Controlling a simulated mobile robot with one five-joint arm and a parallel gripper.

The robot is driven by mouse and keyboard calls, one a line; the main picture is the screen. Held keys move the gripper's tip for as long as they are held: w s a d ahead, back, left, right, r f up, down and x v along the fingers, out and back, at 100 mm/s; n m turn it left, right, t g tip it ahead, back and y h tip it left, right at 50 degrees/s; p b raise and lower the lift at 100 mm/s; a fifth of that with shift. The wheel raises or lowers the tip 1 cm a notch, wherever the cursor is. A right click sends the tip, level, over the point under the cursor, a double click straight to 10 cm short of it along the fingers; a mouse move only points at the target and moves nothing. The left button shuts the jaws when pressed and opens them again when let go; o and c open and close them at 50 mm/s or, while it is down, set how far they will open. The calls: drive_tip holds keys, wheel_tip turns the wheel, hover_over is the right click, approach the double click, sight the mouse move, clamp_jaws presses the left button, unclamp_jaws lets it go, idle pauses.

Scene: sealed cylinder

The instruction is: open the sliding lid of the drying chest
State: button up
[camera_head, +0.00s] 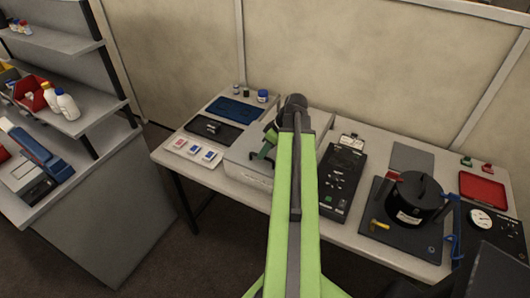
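A low light-grey box (246,178) stands on the table at the centre, with a label on its front face; it appears to be the drying chest. My green arm reaches across it and hides its right part, so I cannot make out the lid or how far it is open.
On the table (385,250), a blue tray (234,110) and dark mat (205,132) lie left. A black control panel (342,182), black lidded pot (414,200) and red tray (482,190) are right. A grey shelf unit (95,215) stands left.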

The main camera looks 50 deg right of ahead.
clamp_jaws()
drive_tip(key=shift+d, duration=0.1)
idle(1.0)
drive_tip(key=w+d, duration=0.2)
drive_tip(key=d, duration=0.8)
drive_tip(key=w+d, duration=0.3)
drive_tip(key=d, duration=0.8)
drive_tip(key=shift+w+d, duration=0.2)
drive_tip(key=shift+d, duration=0.05)
drive_tip(key=o, duration=0.5)
unclamp_jaws()
drive_tip(key=shift+r, duration=0.1)
